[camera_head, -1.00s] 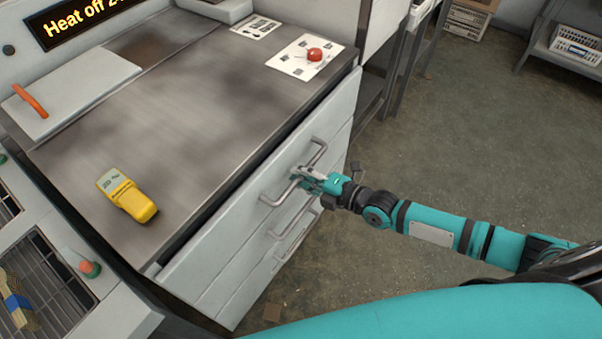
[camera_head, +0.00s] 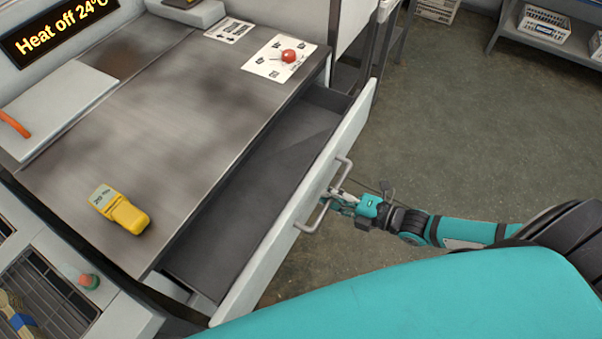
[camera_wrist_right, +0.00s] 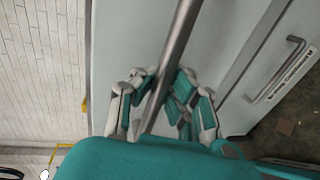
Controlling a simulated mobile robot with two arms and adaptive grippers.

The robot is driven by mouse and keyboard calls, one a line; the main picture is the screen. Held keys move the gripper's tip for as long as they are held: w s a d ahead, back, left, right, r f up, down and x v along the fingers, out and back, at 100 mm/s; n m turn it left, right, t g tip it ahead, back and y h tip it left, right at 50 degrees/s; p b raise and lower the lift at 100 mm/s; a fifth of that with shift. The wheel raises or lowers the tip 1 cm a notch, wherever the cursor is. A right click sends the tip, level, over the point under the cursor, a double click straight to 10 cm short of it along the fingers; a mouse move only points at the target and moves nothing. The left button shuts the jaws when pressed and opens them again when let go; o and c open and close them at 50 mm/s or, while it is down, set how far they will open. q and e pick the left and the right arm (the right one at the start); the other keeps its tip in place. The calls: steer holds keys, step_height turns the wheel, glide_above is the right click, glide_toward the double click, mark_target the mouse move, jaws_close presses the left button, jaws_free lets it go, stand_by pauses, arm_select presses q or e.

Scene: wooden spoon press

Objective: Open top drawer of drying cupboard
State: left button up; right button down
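The drying cupboard's top drawer (camera_head: 292,225) stands open in the head view, pulled out toward my right arm. Its dark interior (camera_head: 250,190) shows and looks empty. My right gripper (camera_head: 338,201) is at the drawer's grey bar handle (camera_head: 325,208). In the right wrist view, the handle (camera_wrist_right: 172,55) runs between the fingers of my right gripper (camera_wrist_right: 160,98), and they are closed around it. My left gripper is not in view.
The metal cupboard top (camera_head: 150,130) holds a yellow meter (camera_head: 120,210), a white sheet (camera_head: 262,70) and a red knob-like object (camera_head: 289,56). A lower drawer handle (camera_wrist_right: 275,68) shows in the right wrist view. The floor (camera_head: 450,130) to the right is clear.

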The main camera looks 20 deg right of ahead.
steer(key=f+p+v, duration=0.3)
steer(key=v, duration=1.1)
steer(key=shift+s+d+p, duration=0.3)
steer(key=shift+s+p, duration=0.05)
steer(key=shift+p, duration=0.05)
steer(key=shift+r, duration=0.1)
steer(key=c, duration=1.3)
jaws_free()
steer(key=shift+s, duration=0.1)
steer(key=v, duration=1.1)
steer(key=shift+s+d, duration=0.3)
